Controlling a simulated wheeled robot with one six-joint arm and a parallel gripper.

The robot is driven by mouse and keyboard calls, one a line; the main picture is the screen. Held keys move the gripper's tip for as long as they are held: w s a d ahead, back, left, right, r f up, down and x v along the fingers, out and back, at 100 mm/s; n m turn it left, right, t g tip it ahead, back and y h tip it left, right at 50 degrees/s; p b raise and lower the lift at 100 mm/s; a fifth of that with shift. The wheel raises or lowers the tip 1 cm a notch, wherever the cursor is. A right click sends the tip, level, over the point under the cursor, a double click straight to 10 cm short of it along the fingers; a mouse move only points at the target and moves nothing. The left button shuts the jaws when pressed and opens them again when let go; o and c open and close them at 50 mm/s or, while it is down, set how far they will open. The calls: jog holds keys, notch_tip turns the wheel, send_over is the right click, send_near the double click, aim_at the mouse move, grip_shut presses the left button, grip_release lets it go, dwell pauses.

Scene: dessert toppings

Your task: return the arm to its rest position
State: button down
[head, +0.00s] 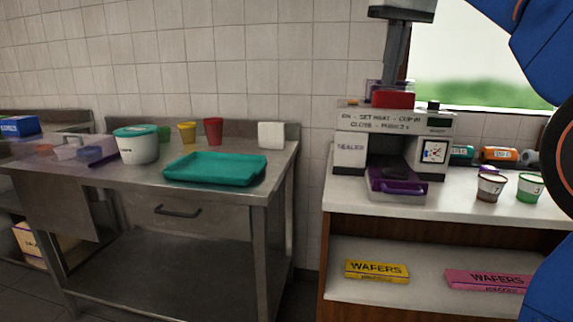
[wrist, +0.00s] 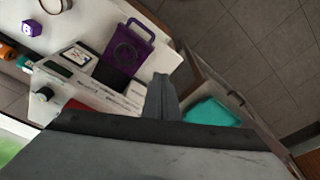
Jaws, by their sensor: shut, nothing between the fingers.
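My gripper (wrist: 161,92) shows in the wrist view with its fingers together and nothing between them. It is above the floor and counter area, near the sealer's side. My blue arm shows at the right edge of the head view; the gripper itself is outside that view. The sealer (head: 350,147) stands on the white counter (head: 455,197), with a purple tray (head: 398,181) at its front. The purple tray also shows in the wrist view (wrist: 140,31).
A steel table (head: 55,171) at left holds a teal tray (head: 214,168), a white tub (head: 138,148), and yellow (head: 187,132) and red (head: 213,131) cups. Two cups (head: 490,186) (head: 529,187) stand at the counter's right. Wafer boxes (head: 376,271) (head: 487,280) lie on the shelf below. A floor gap separates the units.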

jog(key=s+d+f+m+t, duration=0.1)
jog(key=s+d+f, duration=0.1)
jog(key=s+f, duration=0.6)
jog(key=s+d+f+m+t, duration=0.1)
jog(key=s+f, duration=0.8)
jog(key=f, duration=1.3)
jog(key=s+d+f+m+t, duration=0.1)
jog(key=s+d+f, duration=0.3)
jog(key=f, duration=1.2)
jog(key=s, duration=0.4)
jog(key=shift+s+m+h, duration=0.2)
jog(key=shift+m+h, duration=0.1)
jog(key=shift+m, duration=0.1)
